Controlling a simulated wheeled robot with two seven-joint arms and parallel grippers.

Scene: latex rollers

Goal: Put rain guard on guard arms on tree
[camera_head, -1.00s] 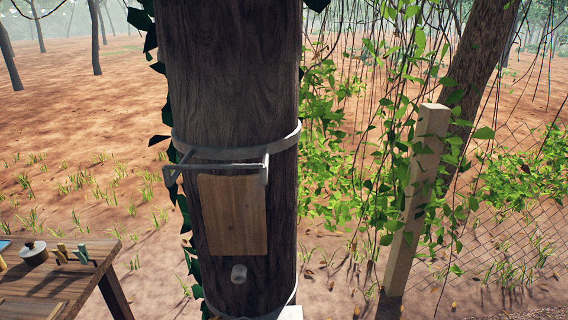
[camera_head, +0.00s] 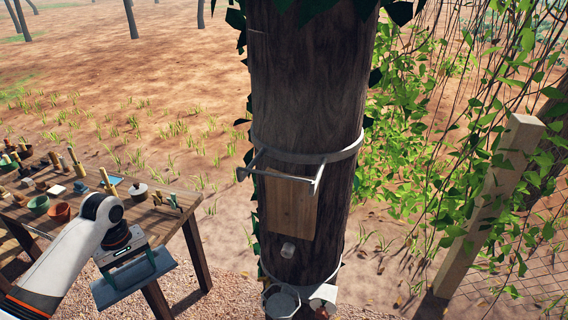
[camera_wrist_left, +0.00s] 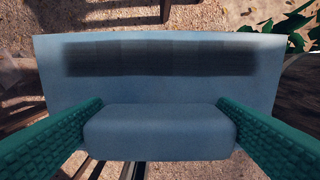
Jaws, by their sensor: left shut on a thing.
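The rain guard (camera_head: 133,282) is a blue-grey bent sheet. My left gripper (camera_head: 138,268) is shut on it and holds it at the lower left of the head view, in front of the table. In the left wrist view the rain guard (camera_wrist_left: 160,85) fills the middle, its raised block between the two green finger pads (camera_wrist_left: 160,130). The tree (camera_head: 305,110) stands right of centre, with a metal band around it. The guard arms (camera_head: 283,173) stick out from the band towards me, above a bare wooden patch (camera_head: 291,205). My left gripper is apart from them. My right gripper is out of view.
A wooden table (camera_head: 170,222) at left holds pots and several tools. A small spout (camera_head: 288,250) and a pale cup (camera_head: 282,301) are lower on the trunk. A wooden post (camera_head: 490,205), vines and a wire fence stand at right. The space between table and trunk is narrow.

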